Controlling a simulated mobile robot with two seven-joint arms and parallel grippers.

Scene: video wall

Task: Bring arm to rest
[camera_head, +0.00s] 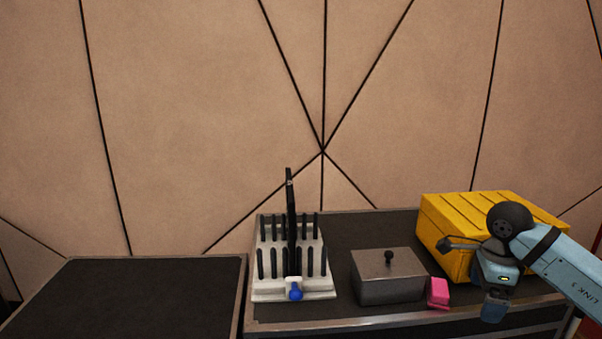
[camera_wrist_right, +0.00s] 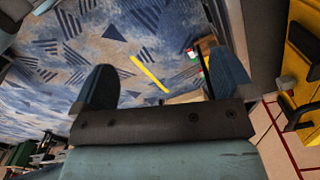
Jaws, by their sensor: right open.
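My right arm (camera_head: 560,265) comes in from the right in the head view, bent in front of a yellow box. My right gripper (camera_wrist_right: 163,66) shows in the right wrist view with its two dark fingers spread wide apart. Nothing is between the fingers; a patterned blue-grey carpet (camera_wrist_right: 60,60) lies beyond them. My left arm and gripper are not in view.
The dark tabletop holds a white rack (camera_head: 312,294) with black pegs, a grey lidded box (camera_head: 385,285), a pink block (camera_head: 438,293) and the yellow box (camera_head: 440,225) close to my arm. A dark surface (camera_head: 135,295) at left is bare. A yellow strip (camera_wrist_right: 150,74) lies on the carpet.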

